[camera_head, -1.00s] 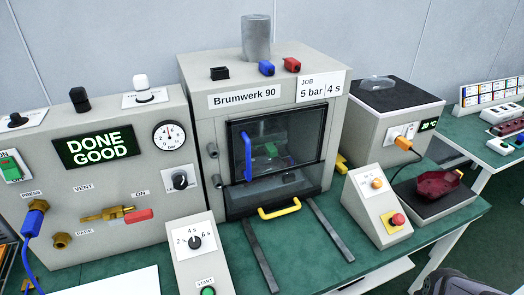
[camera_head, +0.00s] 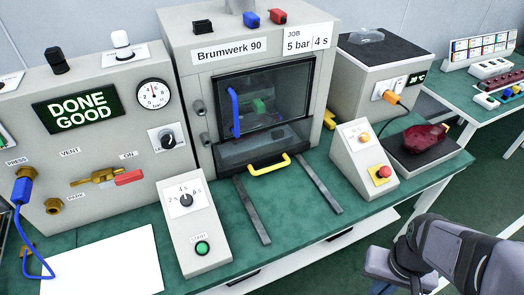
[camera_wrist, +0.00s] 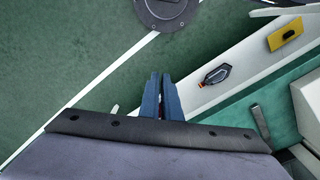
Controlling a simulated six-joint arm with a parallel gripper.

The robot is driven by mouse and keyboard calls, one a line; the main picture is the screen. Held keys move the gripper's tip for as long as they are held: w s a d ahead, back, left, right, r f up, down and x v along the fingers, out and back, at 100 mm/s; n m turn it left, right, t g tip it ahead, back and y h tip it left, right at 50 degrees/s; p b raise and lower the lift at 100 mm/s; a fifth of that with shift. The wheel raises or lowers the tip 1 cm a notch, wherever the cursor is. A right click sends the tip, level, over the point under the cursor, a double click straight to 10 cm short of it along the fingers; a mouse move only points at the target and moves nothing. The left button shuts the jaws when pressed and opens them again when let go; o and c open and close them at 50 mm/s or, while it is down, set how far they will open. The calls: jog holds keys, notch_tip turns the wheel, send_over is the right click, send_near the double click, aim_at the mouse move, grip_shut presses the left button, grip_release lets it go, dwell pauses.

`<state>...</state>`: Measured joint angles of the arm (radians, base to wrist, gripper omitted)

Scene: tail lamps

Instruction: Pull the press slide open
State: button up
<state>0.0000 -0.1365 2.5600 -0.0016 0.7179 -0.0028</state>
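The press, labelled Brumwerk 90 (camera_head: 185,110), stands at the back of the green bench. Its slide (camera_head: 240,152) sits in at the bottom of the press front, with a yellow handle (camera_head: 269,164) sticking out. Two grey rails (camera_head: 252,212) run forward from under it and are bare. The clear window above has a blue upright handle (camera_head: 234,111), and a green part shows behind it. My gripper (camera_wrist: 160,80) is in the wrist view, its two blue fingers close together with a narrow gap and no object held. It is well apart from the yellow handle, over the bench's front side.
A start box (camera_head: 200,225) stands left of the rails. A sloped box with a red button (camera_head: 383,172) stands right of them. A dark red lamp piece (camera_head: 422,138) rests on a black pad. A lower shelf (camera_wrist: 225,85) holds a small dark tool.

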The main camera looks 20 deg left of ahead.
jog(key=o, duration=0.5)
jog(key=shift+w, duration=0.15)
jog(key=shift+o, duration=0.4)
jog(key=w+a+m+t, duration=0.1)
jog(key=w+a+m, duration=0.1)
jog(key=w+a, duration=0.4)
jog(key=w, duration=0.4)
jog(key=shift+a+r+t+y+b, duration=0.15)
jog(key=shift+t+y+b, duration=0.15)
jog(key=shift+y+b, duration=0.1)
jog(key=m+t+y+b, duration=0.2)
jog(key=m+t+y, duration=0.15)
jog(key=m, duration=0.35)
send_near(262, 171)
jog(key=shift+g+y, duration=0.25)
jog(key=shift+d+p+x, duration=0.2)
jog(key=shift+p+x, duration=0.9)
jog(key=shift+x, duration=2.75)
jog(key=shift+w, duration=0.2)
grip_shut()
